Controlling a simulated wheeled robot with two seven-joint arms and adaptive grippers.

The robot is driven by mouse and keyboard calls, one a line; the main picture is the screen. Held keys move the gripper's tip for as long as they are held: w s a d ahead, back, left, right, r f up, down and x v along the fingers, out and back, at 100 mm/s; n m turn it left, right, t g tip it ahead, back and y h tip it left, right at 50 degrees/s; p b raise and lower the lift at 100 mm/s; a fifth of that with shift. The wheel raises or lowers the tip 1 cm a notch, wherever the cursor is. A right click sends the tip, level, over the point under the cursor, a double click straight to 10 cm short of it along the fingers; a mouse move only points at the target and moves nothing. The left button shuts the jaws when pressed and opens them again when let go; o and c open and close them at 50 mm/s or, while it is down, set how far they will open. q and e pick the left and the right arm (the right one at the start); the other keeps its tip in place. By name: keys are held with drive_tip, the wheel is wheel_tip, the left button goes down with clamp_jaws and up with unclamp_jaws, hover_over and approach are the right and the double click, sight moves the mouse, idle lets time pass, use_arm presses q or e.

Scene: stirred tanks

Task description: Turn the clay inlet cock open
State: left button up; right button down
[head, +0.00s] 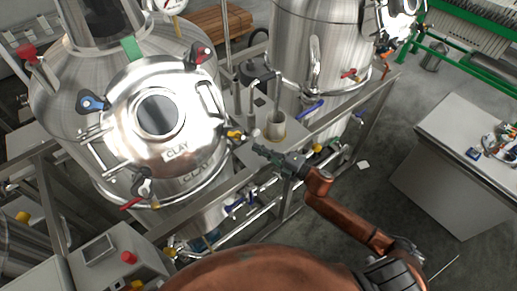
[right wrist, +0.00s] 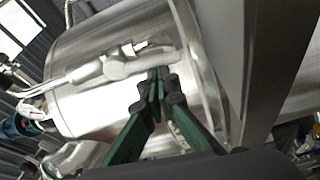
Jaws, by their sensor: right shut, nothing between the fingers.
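The steel clay tank (head: 185,160), labelled CLAY on its lid, stands at the left in the head view. A small yellow-handled cock (head: 236,134) shows at its right side; I cannot read a label saying it is the clay inlet cock. My right gripper (head: 257,150) is shut and empty, a little right of and below the yellow handle. In the right wrist view its green fingers (right wrist: 158,75) are together in front of a pale metal fitting (right wrist: 115,68) on a steel vessel. Contact cannot be told. My left gripper is not in view.
A second steel tank (head: 310,60) stands behind, with red and blue handles beside it. A steel frame rail (head: 330,124) runs between tanks and open floor. A control box with a red button (head: 129,257) is at the lower left. A grey bench (head: 450,150) stands right.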

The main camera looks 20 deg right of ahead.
idle(0.6)
